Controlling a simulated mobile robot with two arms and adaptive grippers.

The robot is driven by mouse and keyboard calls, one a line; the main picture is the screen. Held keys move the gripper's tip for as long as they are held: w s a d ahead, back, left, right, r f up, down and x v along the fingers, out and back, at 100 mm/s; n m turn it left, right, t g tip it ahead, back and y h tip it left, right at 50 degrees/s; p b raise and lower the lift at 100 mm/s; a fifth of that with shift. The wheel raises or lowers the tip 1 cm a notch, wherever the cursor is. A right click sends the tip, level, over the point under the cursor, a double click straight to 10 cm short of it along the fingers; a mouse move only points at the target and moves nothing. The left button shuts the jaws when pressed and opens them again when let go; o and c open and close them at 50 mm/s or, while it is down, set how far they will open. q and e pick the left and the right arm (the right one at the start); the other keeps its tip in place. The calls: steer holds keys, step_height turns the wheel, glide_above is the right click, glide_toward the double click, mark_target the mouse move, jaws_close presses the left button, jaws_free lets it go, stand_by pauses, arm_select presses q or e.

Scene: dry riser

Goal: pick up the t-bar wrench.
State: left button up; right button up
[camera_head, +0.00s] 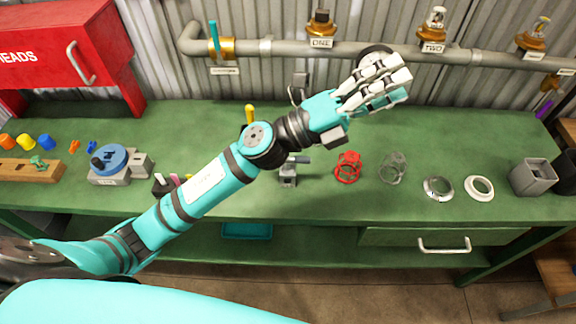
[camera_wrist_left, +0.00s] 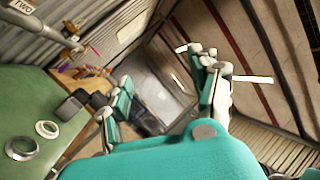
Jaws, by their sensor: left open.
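I cannot clearly pick out a t-bar wrench in either view. My left gripper (camera_head: 390,84) is raised over the back of the green workbench (camera_head: 330,205), in front of the pipe, with its fingers spread and nothing seen between them. The left wrist view shows the open fingers (camera_wrist_left: 165,88) on both sides, with a pale bar behind the right one that I cannot identify. A slim yellow upright piece (camera_head: 249,113) stands behind my left forearm, partly hidden. A small grey metal fixture (camera_head: 288,171) is on the bench beside that arm. My right gripper is not in view.
A red cage-like piece (camera_head: 348,167), a clear one (camera_head: 392,168), two rings (camera_head: 438,188) and a grey square cup (camera_head: 533,177) stand on the right. A blue-topped device (camera_head: 108,160) is at left. A pipe (camera_head: 345,47) with brass outlets runs behind. The front middle is clear.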

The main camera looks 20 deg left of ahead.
arm_select(q)
steer(key=s+d+f+m+g, duration=0.2)
steer(key=s+d+m+g, duration=0.1)
steer(key=m+g, duration=0.45)
steer(key=m+g+y, duration=0.3)
steer(key=m+y, duration=0.6)
steer(key=y, duration=1)
glide_toward(290, 170)
steer(key=f+p, duration=0.2)
steer(key=f, duration=0.1)
steer(key=f+p, duration=0.1)
steer(key=f, duration=0.1)
steer(key=shift+w+d+f, duration=0.2)
steer(key=shift+w+d, duration=0.1)
steer(key=shift+w, duration=0.05)
steer(key=f, duration=0.1)
steer(key=f+p, duration=0.1)
steer(key=f, duration=0.1)
steer(key=f+p, duration=0.1)
steer(key=shift+d+f, duration=0.35)
steer(key=shift+f, duration=0.35)
jaws_close()
